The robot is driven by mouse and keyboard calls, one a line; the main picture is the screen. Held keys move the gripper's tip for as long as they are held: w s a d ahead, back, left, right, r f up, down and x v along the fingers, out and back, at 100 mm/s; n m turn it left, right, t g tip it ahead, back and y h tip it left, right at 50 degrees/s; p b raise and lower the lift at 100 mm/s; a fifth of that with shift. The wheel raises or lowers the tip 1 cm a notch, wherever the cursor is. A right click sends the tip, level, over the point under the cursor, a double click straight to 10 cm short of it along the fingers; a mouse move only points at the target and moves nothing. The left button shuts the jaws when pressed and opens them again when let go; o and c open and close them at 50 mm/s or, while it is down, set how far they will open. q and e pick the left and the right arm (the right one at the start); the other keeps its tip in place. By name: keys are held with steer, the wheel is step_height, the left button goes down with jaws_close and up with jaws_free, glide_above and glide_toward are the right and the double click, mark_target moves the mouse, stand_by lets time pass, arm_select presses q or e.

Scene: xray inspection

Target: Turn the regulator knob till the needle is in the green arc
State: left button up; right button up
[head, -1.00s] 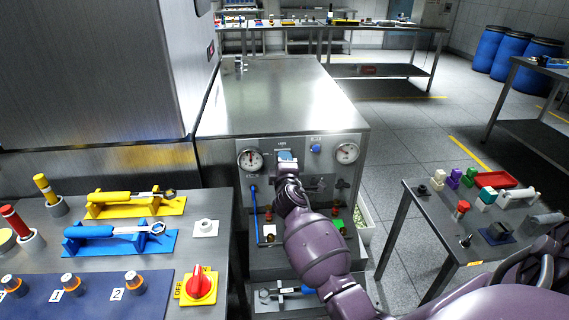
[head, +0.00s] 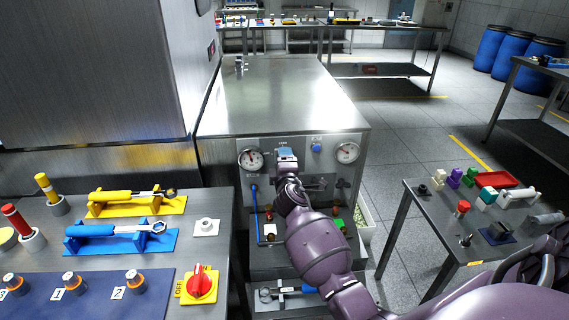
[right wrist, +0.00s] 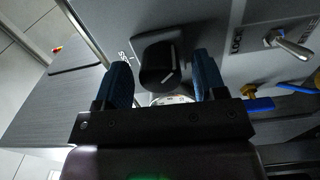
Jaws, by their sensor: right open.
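The black regulator knob (right wrist: 158,65), with a white pointer line, stands on the grey panel in the right wrist view. My right gripper (right wrist: 160,72) is open, with one blue finger on each side of the knob; I cannot tell whether they touch it. In the head view the right gripper (head: 287,154) is at the panel front and hides the knob. A round white gauge (head: 250,159) is left of it and a second gauge (head: 347,153) is right of it. The needles and any green arc are too small to read. My left gripper is not in view.
A toggle switch (right wrist: 292,43) sits beside the knob. A blue button (head: 316,147) is between the gauges. A table with wrenches and a red rotary switch (head: 199,283) stands at the left. A table with small parts (head: 431,209) stands at the right.

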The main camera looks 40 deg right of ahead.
steer(key=shift+s+a, duration=0.1)
steer(key=p+v, duration=0.1)
steer(key=v, duration=0.9)
steer(key=shift+s, duration=0.25)
steer(key=shift+a, duration=0.1)
steer(key=shift+m, duration=0.3)
